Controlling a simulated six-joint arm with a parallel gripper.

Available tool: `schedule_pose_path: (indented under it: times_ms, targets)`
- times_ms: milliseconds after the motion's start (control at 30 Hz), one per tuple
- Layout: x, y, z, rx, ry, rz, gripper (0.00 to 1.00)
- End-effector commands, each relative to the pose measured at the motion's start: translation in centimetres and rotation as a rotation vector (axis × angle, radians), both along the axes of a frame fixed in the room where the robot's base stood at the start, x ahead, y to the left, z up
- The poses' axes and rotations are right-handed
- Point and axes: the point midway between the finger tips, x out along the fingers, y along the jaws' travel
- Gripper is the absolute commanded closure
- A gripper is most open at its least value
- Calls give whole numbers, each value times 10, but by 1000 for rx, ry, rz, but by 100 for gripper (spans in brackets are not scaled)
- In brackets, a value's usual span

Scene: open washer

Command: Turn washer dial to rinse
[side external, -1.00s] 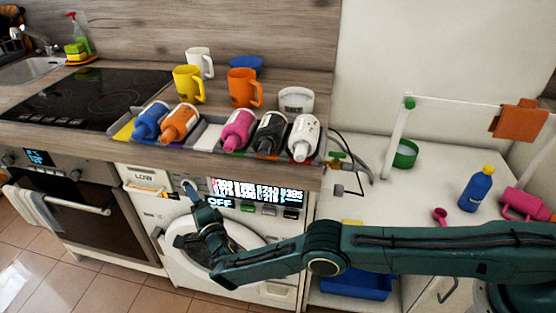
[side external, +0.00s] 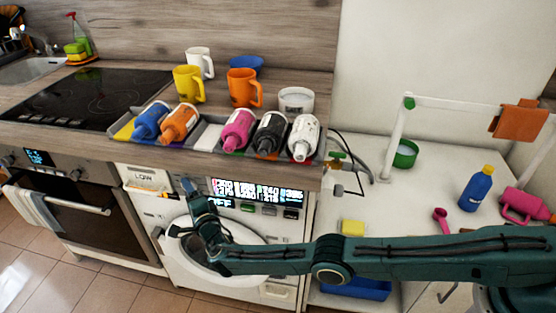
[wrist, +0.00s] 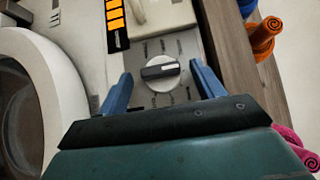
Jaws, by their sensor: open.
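The washer (side external: 268,288) stands under the counter, and its round door (side external: 250,240) appears shut. Its dial (wrist: 160,73) is a round light knob with a dark grip bar, lying nearly level in the wrist view, slightly tilted. Printed marks surround it; I cannot read them. My gripper (wrist: 163,84) is open, with one blue finger to each side of the dial and gaps visible between. I cannot tell how far the fingertips are from the panel. In the side view my gripper (side external: 188,186) hides the dial. The washer display (side external: 255,192) is lit; its lower-left word is partly hidden.
A drawer marked LOW (side external: 148,177) is left of the dial. The counter edge overhangs the panel, with a tray (side external: 205,137) of several bottles above. Buttons (side external: 268,209) sit below the display. The oven (side external: 75,205) stands at the left.

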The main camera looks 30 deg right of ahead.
Motion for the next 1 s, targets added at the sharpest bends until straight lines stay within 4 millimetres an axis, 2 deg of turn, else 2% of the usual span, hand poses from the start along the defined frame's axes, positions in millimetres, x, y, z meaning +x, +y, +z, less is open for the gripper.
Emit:
schedule_pose_path:
  times_ms: [567, 800, 1000]
  targets:
    - [3, 0, 1, -1, -1, 3, 33]
    - [3, 0, 1, -1, -1, 3, 78]
    - [3, 0, 2, -3, 0, 3, 77]
